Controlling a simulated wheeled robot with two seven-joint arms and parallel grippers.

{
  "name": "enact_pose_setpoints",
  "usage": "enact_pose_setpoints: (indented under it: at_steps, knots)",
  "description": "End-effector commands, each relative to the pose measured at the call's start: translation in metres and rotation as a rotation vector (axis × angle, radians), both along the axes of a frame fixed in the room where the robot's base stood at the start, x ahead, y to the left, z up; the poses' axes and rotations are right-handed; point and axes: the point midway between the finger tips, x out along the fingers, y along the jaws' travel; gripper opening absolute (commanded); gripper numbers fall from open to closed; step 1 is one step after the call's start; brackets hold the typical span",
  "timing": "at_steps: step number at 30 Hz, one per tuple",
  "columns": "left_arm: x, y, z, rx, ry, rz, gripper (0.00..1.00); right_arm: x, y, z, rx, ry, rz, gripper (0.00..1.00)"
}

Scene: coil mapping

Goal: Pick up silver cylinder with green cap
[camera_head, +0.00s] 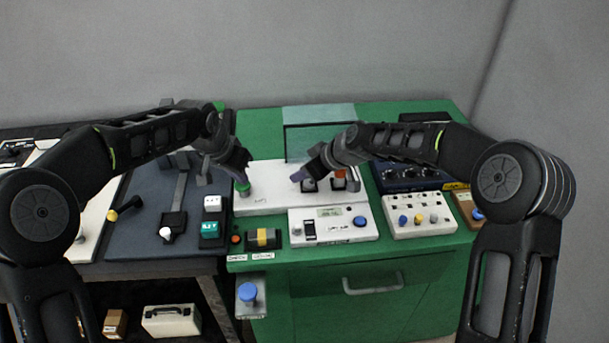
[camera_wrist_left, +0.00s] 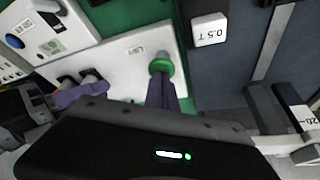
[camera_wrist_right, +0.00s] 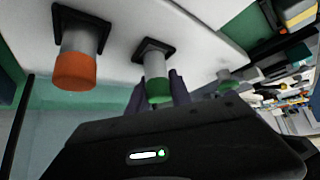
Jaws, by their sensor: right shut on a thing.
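A silver cylinder with a green cap (camera_wrist_right: 158,88) stands in a black square socket on the white board in the right wrist view. My right gripper (camera_wrist_right: 157,93) is shut on it; in the head view this gripper (camera_head: 304,176) is over the board's middle. A second green-capped silver cylinder stands at the board's left end (camera_head: 243,188). My left gripper (camera_head: 243,174) is right by it. In the left wrist view the fingers (camera_wrist_left: 163,84) are close to its green cap (camera_wrist_left: 160,67); whether they grip it is unclear.
An orange-capped cylinder (camera_wrist_right: 76,68) stands in a socket beside the green-capped one. The white board (camera_head: 268,192) lies on a green bench (camera_head: 263,140). A meter box (camera_head: 333,226) and a knob box (camera_head: 419,215) stand in front. A dark-topped table (camera_head: 150,235) is at left.

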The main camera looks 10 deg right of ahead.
Motion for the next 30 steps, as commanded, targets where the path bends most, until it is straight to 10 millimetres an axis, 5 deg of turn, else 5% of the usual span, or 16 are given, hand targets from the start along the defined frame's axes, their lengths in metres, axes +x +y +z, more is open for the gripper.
enact_pose_setpoints:
  at_steps: [15,30]
  knots:
    - [0.000,0.000,-0.001,0.001,0.002,0.000,0.00,0.000,0.000,0.087,-0.001,-0.004,0.000,0.00]
    - [0.000,0.000,-0.001,0.001,0.002,0.000,0.00,0.000,0.000,0.092,-0.001,-0.001,-0.001,0.00]
